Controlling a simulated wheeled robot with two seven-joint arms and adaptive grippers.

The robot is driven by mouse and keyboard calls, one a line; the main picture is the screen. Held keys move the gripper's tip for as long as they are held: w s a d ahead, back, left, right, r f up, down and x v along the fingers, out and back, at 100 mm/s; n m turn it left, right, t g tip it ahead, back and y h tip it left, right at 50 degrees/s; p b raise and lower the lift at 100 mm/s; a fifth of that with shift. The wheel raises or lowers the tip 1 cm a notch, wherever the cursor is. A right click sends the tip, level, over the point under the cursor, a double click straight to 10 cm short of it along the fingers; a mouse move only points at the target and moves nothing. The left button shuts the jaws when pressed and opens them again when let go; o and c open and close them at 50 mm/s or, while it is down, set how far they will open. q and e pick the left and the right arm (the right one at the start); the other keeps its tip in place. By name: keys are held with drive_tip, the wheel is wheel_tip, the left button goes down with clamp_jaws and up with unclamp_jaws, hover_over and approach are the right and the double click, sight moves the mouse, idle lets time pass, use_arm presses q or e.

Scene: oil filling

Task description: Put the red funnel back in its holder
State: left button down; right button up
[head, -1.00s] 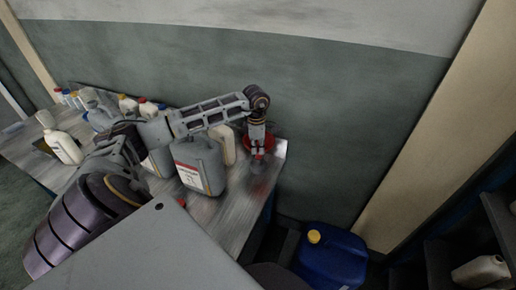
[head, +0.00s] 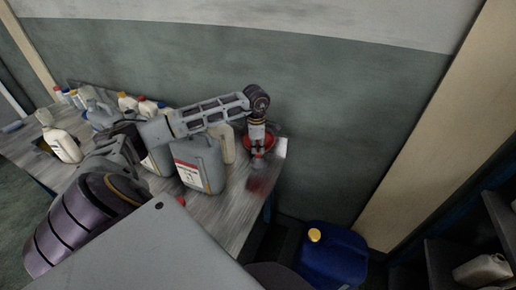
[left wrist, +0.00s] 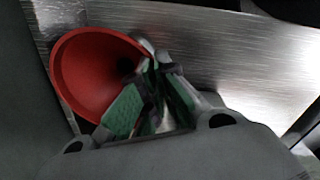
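The red funnel (head: 247,143) is at the right end of the workbench, partly hidden behind my left gripper (head: 258,156), which points down at it. In the left wrist view the funnel (left wrist: 78,78) is tilted with its wide mouth toward the camera, at the left of the fingers. My left gripper (left wrist: 154,66) has its green-padded fingers drawn together at the tips, on the funnel's right side edge. The funnel's spout is hidden. I cannot make out a separate holder in either view. My right gripper is not in view.
The workbench (head: 226,212) carries a grey jug with a red and white label (head: 196,165) left of the gripper, and several bottles farther left. A wall stands behind. A blue canister with a yellow cap (head: 333,255) is below at right, near a dark shelf (head: 470,245).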

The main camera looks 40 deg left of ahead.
use_arm(q)
drive_tip(key=shift+f+b, duration=0.6)
drive_tip(key=shift+f, duration=0.2)
idle(0.4)
drive_tip(key=c, duration=1.6)
unclamp_jaws()
drive_tip(key=shift+o, duration=0.2)
drive_tip(key=shift+r, duration=0.1)
wheel_tip(320, 180, up, 12)
drive_tip(key=shift+s, duration=0.35)
drive_tip(key=shift+d+f, duration=0.1)
drive_tip(key=shift+f, duration=0.1)
